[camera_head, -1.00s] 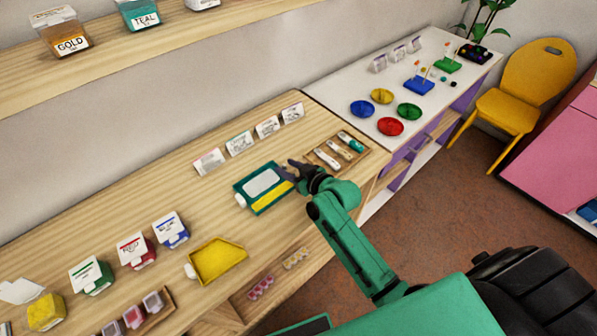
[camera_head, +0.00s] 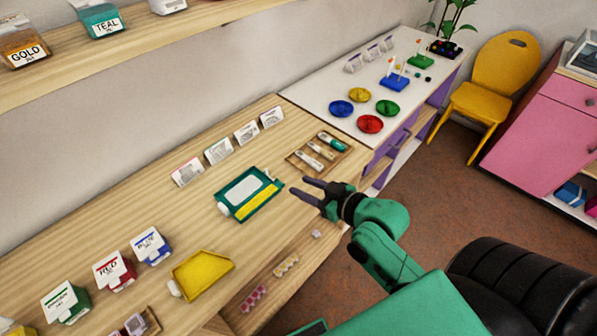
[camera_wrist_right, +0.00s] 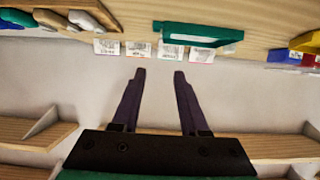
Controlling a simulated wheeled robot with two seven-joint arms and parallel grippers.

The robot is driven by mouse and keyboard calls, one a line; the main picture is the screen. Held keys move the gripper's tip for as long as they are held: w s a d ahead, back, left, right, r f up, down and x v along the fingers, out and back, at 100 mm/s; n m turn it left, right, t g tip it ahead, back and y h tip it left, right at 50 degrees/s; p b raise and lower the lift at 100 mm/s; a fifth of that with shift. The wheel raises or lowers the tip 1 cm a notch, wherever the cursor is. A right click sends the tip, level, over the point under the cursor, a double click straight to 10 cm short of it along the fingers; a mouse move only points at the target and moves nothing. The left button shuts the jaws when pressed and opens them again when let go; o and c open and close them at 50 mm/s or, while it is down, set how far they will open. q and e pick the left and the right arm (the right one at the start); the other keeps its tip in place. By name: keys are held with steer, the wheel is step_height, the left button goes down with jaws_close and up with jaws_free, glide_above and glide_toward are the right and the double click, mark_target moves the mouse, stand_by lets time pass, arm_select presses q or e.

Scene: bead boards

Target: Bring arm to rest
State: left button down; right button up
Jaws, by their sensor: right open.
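My right gripper (camera_head: 304,190) is open and empty. In the head view it is at the front edge of the wooden counter (camera_head: 120,215), right of the teal board and in front of the tool tray. It also shows in the right wrist view (camera_wrist_right: 159,75), its two dark fingers spread with nothing between them. My green right arm (camera_head: 385,245) reaches in from the lower right. The teal board (camera_head: 231,208) with a white panel and yellow strip lies on the counter, apart from the fingers. My left gripper is not in view.
A tray (camera_head: 293,159) with several tools lies behind the gripper. A yellow scoop-shaped tray (camera_head: 203,275) and labelled boxes (camera_head: 113,271) stand to the left. A white table (camera_head: 335,85) with coloured dishes is beyond. A yellow chair (camera_head: 500,70) stands on open floor.

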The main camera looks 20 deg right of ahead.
steer(key=s+f+g+h, duration=0.1)
steer(key=f, duration=0.1)
steer(key=s+d+f+g, duration=0.1)
steer(key=f+g, duration=0.1)
steer(key=s+f+g+h, duration=0.1)
steer(key=s, duration=0.1)
steer(key=shift+d+f+m+h, duration=0.25)
steer(key=shift+f+m+h, duration=0.05)
steer(key=shift+f+m, duration=0.1)
steer(key=s+d+f+m+g+h, duration=0.25)
steer(key=s+f+g, duration=0.2)
steer(key=s, duration=0.25)
step_height(320, 180, down, 22)
steer(key=s+n+g, duration=0.1)
steer(key=s+g, duration=0.1)
steer(key=s, duration=0.1)
steer(key=s+d+f, duration=0.3)
steer(key=s+f, duration=1.1)
steer(key=s, duration=0.2)
steer(key=shift+g, duration=0.45)
